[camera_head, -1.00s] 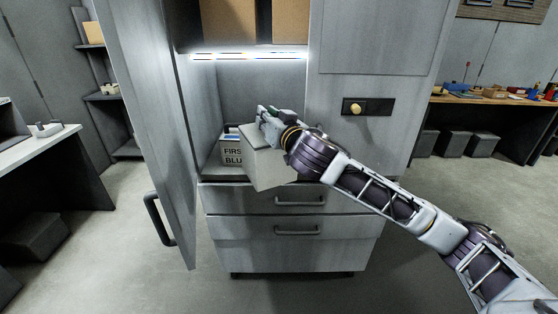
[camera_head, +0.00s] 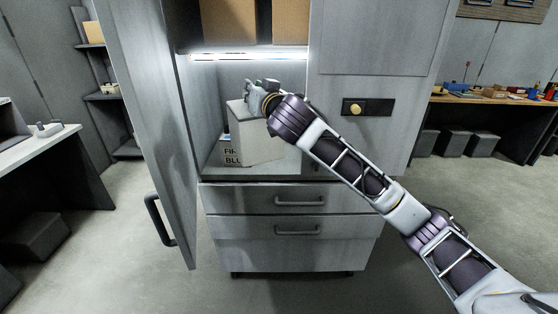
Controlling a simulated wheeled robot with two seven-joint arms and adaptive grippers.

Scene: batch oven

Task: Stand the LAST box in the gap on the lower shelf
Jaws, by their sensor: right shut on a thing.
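My right gripper (camera_head: 262,92) is shut on the top of a plain pale box (camera_head: 258,138). The box is inside the opening of the lower shelf (camera_head: 290,165), a little tilted. I cannot tell whether its bottom touches the shelf. A box lettered "FIRST BLU..." (camera_head: 231,155) stands at the left on that shelf, partly hidden behind the held box. The rest of the shelf behind the held box and my arm is hidden. My left gripper is not in view.
The cabinet door (camera_head: 150,120) stands open on the left. Brown boxes (camera_head: 228,22) fill the shelf above, over a bright light strip (camera_head: 250,56). Drawers (camera_head: 290,200) are below. A black latch plate (camera_head: 368,107) is on the right front.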

